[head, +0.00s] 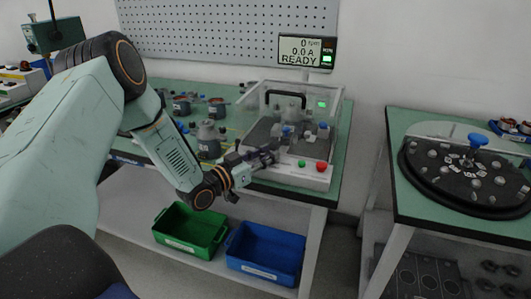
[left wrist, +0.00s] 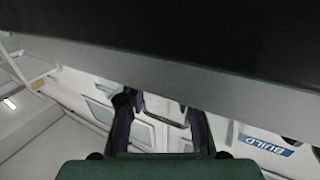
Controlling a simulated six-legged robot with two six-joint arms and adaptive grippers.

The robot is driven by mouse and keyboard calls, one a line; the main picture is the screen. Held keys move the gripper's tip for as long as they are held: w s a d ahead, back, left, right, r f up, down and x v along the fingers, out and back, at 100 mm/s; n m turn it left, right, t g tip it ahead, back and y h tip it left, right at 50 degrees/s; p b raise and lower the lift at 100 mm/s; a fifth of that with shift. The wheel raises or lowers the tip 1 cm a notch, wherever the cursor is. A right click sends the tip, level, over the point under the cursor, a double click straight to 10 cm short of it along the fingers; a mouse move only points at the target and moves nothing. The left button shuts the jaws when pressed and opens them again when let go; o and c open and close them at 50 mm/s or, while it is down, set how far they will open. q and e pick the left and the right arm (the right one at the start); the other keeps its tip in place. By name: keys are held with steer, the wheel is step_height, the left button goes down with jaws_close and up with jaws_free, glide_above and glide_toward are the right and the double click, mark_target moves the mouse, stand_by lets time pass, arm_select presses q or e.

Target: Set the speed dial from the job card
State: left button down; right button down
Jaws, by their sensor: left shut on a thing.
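The test station (head: 290,175) stands at the right end of the green bench, with a clear cover and a dark handle. Its white front panel carries a green button (head: 301,163) and a red button (head: 321,166). The display (head: 300,51) reads 0 rpm, 0.0 A and READY. My left gripper (head: 268,154) is at the left part of this panel, shut on what seems to be the speed dial, which its fingers hide. In the left wrist view, the two fingers (left wrist: 160,125) reach up to a grey edge; the dial's setting cannot be read. No job card can be made out.
Stator parts (head: 208,138) stand on the green bench (head: 236,97) left of the station. A green bin (head: 190,229) and a blue bin (head: 265,253) sit on the shelf below. A round black rack (head: 460,178) with a blue knob is on the right table.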

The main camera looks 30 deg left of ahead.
mark_target(261, 156)
stand_by(0.3)
arm_select(q)
steer(key=c, duration=1)
jaws_free()
steer(key=v, duration=0.6)
steer(key=shift+v, duration=0.75)
